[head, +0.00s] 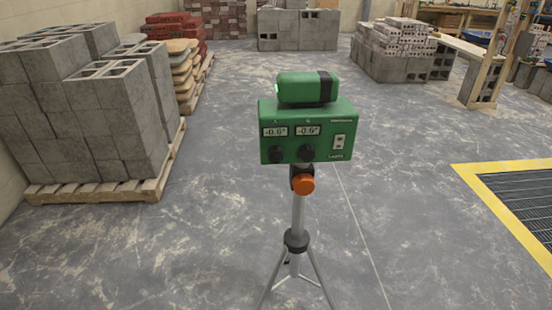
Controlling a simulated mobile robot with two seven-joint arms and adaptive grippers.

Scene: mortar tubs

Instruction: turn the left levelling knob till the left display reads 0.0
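A green levelling instrument (345,110) stands on a tripod (298,215) in the middle of the head view. Its left display (275,131) reads -0.6°. Its right display (307,130) also reads -0.6°. The black left levelling knob (276,155) is below the left display, and a black right knob (307,153) is below the right one. A switch panel (339,142) is at the right of the front face. A rounded green head (298,88) with a black band sits on top. Neither of my grippers is in view.
An orange knob (303,185) is on the tripod just below the box. A pallet of grey blocks (90,110) stands at the left. A yellow-edged floor grate (520,205) lies at the right. More block stacks (298,30) stand at the back. The floor around the tripod is clear.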

